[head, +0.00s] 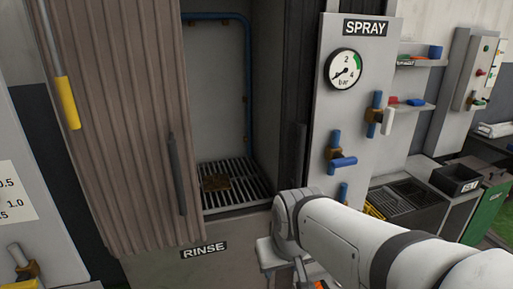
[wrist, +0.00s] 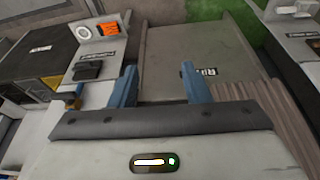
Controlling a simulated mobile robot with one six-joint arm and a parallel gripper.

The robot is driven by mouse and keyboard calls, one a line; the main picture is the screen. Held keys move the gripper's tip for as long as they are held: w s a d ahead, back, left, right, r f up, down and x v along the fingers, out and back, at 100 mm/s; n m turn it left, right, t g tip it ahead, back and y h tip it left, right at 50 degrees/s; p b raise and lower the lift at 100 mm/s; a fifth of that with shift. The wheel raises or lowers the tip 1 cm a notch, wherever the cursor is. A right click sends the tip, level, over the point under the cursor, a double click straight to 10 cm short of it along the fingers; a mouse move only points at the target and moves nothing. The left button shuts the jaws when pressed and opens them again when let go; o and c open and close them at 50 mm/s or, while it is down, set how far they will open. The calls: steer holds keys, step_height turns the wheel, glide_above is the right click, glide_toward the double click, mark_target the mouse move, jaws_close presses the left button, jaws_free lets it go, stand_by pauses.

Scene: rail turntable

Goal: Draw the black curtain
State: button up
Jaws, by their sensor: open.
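A narrow dark, near-black curtain (head: 293,75) hangs gathered at the right side of the rinse booth, beside the spray panel. A dark upright handle (head: 299,150) shows at its lower part. A wide brown-grey pleated curtain (head: 115,130) covers the booth's left part and has its own dark upright handle (head: 177,173). My gripper (wrist: 157,80) is open with nothing between its blue fingers, in the wrist view. My arm hides most of the gripper in the head view. It is low in front of the booth, apart from both curtains. A pleated brownish curtain (wrist: 262,112) shows at the right of the wrist view.
The spray panel (head: 327,100) carries a gauge (head: 345,69) and blue valves (head: 342,161). A yellow handle (head: 67,102) hangs at left.

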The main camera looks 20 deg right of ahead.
steer(key=w+d+r+m+t+h+b, duration=0.1)
steer(key=w+d+t, duration=0.25)
steer(key=w, duration=0.45)
steer(key=w+d+r+m+t+h+b, duration=0.1)
steer(key=w+d+t, duration=0.2)
steer(key=w+d, duration=0.35)
steer(key=t+b, duration=0.3)
steer(key=t, duration=0.5)
glide_toward(302, 152)
steer(key=w, duration=0.4)
steer(key=shift+h, duration=0.3)
steer(key=w, duration=0.2)
steer(key=w+p, duration=0.1)
steer(key=w, duration=0.1)
steer(key=w+d, duration=0.1)
steer(key=w, duration=0.2)
steer(key=shift+w+d+r, duration=0.1)
steer(key=shift+r, duration=0.05)
jaws_close()
